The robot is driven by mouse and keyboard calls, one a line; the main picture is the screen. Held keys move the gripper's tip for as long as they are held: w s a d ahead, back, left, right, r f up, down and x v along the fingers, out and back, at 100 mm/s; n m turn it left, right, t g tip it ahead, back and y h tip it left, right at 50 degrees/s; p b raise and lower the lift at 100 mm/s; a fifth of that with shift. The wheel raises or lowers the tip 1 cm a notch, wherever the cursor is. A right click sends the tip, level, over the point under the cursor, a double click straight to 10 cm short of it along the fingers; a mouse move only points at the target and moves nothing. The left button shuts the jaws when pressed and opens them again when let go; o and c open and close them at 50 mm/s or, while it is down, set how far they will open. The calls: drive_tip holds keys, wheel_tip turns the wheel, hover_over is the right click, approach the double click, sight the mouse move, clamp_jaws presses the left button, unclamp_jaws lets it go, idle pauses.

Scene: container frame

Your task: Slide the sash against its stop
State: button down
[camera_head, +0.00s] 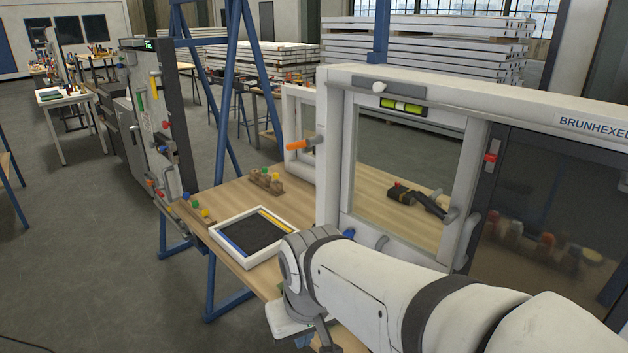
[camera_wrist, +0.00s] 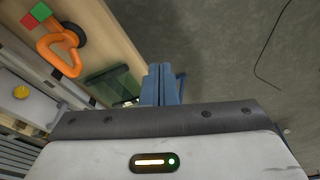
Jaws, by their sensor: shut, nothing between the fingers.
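The sash (camera_head: 466,165), a pale frame around a clear pane, stands upright in the large white container frame (camera_head: 329,150) in the head view. A grey handle (camera_head: 449,217) is on its right side. I cannot tell from here whether the sash touches a stop. My arm crosses the head view below the sash, with its end low over the bench and the fingers hidden there. In the wrist view my gripper (camera_wrist: 161,84) shows two blue fingers pressed together with nothing between them. It is apart from the sash.
A white-rimmed tray (camera_head: 221,237) lies on the wooden bench left of the frame. An orange handle (camera_head: 300,144) sticks out at the frame's left. A dark panel (camera_head: 557,205) fills the right side. In the wrist view an orange loop handle (camera_wrist: 58,58) lies near the fingers; open floor is right.

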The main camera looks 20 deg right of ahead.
drive_tip(key=c, duration=2.1)
unclamp_jaws()
drive_tip(key=shift+o, duration=0.8)
drive_tip(key=shift+d+f, duration=0.15)
drive_tip(key=shift+d, duration=0.1)
drive_tip(key=o, duration=0.6)
drive_tip(key=w+d+f+n+g+h, duration=0.2)
drive_tip(key=d+f+n+g+h, duration=0.1)
drive_tip(key=d, duration=0.5)
drive_tip(key=shift+w+d+f+n+g+h, duration=0.2)
drive_tip(key=shift+d+n+g+h, duration=0.15)
drive_tip(key=shift+n+g+h, duration=0.55)
drive_tip(key=w+d+f+n+t+h, duration=0.3)
drive_tip(key=w+d+n+h, duration=0.45)
drive_tip(key=w, duration=0.25)
drive_tip(key=w+d+f+n+t+h, duration=0.2)
drive_tip(key=w+d+f+n+h, duration=0.1)
drive_tip(key=w+d+n+h, duration=0.45)
drive_tip(key=w+d, duration=0.1)
drive_tip(key=w+d+y, duration=0.1)
drive_tip(key=d, duration=0.1)
drive_tip(key=w+d+y, duration=0.1)
drive_tip(key=d, duration=0.1)
drive_tip(key=shift+d, duration=0.25)
drive_tip(key=shift+c, duration=0.5)
clamp_jaws()
